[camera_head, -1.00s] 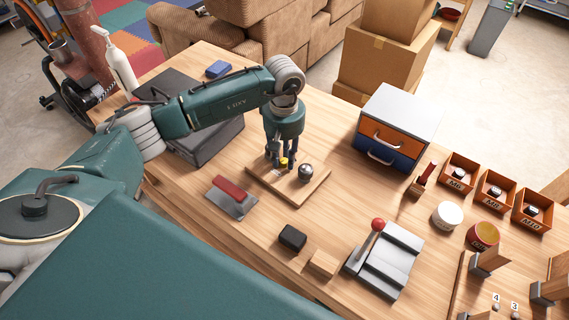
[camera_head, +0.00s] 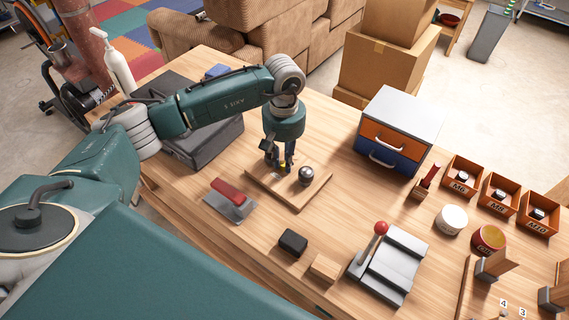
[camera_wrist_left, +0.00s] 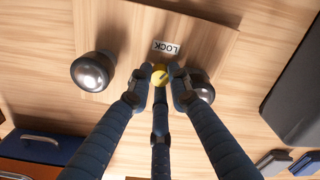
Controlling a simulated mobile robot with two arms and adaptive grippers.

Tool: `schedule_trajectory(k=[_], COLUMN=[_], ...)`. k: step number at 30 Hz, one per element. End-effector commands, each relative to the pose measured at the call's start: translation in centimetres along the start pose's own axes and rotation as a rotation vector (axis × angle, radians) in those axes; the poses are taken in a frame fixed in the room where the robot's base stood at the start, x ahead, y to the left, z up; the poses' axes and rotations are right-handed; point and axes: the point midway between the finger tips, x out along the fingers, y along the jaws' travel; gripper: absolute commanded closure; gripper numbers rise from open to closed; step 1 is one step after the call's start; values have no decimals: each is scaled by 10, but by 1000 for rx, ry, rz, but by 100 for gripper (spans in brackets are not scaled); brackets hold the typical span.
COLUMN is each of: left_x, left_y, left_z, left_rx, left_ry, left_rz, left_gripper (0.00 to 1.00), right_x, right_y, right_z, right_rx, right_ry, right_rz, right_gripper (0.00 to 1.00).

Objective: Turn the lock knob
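The yellow lock knob (camera_wrist_left: 159,77) shows in the left wrist view, beside a small upside-down LOCK label (camera_wrist_left: 166,47). It sits on a wooden board (camera_head: 313,190), which lies on the table. My left gripper (camera_head: 280,165) points down over the board. In the left wrist view the fingertips of my left gripper (camera_wrist_left: 160,84) are closed around the yellow knob. A round silver knob (camera_head: 306,174) stands on the board to the right of the gripper. In the left wrist view a dark metallic knob (camera_wrist_left: 92,72) is left of the fingers; another is partly hidden behind the right finger.
A dark case (camera_head: 205,142) lies behind my left forearm. A black block (camera_head: 292,242), wooden block (camera_head: 325,268) and red-ball lever (camera_head: 381,228) are in front. A drawer unit (camera_head: 400,125) stands at back right.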

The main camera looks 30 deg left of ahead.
Motion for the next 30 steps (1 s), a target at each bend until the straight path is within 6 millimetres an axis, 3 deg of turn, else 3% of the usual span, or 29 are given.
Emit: schedule_trajectory(k=[13, 30], left_x=[-4, -49], left_y=[0, 0], left_z=[0, 0], left_rx=[-2, -3], left_ry=[0, 1], left_rz=[0, 0], left_gripper=[74, 74], right_x=[-3, -24], right_y=[0, 5], right_z=[0, -1], right_rx=[-1, -2], right_ry=[0, -1], right_rz=[1, 5], right_gripper=[100, 100])
